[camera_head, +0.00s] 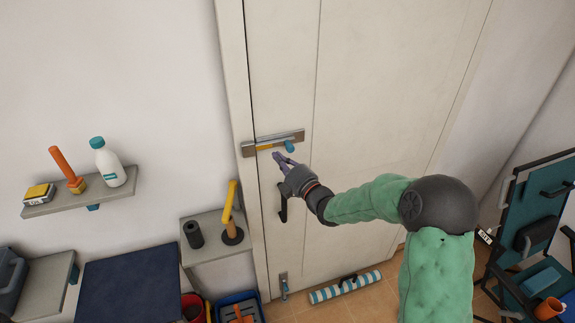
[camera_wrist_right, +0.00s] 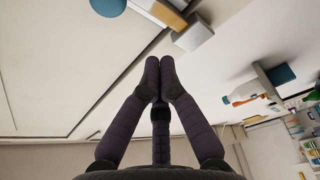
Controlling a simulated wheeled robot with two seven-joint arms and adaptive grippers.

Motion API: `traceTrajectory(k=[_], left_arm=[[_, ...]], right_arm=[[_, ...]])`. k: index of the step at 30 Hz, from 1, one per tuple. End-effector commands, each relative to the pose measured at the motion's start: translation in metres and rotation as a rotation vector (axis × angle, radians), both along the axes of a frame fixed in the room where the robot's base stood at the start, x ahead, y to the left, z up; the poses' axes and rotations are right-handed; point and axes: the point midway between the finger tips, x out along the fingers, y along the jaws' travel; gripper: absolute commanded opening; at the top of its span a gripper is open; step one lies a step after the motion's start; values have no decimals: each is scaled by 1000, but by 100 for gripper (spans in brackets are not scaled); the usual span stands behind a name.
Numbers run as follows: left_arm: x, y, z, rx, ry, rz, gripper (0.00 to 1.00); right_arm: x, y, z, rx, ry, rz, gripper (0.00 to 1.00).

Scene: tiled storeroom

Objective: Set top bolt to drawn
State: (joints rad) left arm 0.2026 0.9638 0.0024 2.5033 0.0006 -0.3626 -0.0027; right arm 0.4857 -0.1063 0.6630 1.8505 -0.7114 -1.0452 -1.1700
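The top bolt (camera_head: 298,135) is a metal plate high on the pale door, with an orange bar (camera_head: 264,148) and a blue knob (camera_head: 289,146). The bar reaches left toward the grey keeper (camera_head: 247,150) on the frame; I cannot tell how far it enters. My right gripper (camera_head: 279,157) is just below the bolt, apart from the knob. In the right wrist view its fingertips (camera_wrist_right: 159,72) are together with nothing between them. The blue knob (camera_wrist_right: 108,5) shows there at the top edge, beside the orange bar (camera_wrist_right: 168,13) and keeper (camera_wrist_right: 193,35). My left gripper is out of view.
A dark door handle (camera_head: 283,204) and a lower bolt (camera_head: 283,287) are below on the door. A wall shelf (camera_head: 75,198) holds a bottle and other items. A small table (camera_head: 215,250) stands left of the door. A striped roller (camera_head: 345,287) lies on the floor.

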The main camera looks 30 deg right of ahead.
Motion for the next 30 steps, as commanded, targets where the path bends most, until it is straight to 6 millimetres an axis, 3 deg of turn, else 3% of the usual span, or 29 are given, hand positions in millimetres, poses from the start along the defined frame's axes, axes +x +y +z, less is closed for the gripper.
traceTrajectory(k=[7,16,30], left_arm=[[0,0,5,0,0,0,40],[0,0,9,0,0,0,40],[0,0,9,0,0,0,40]], right_arm=[[40,4,5,1,-1,1,0],[31,-29,-7,0,1,-3,0],[30,-34,-9,1,0,-1,0]])
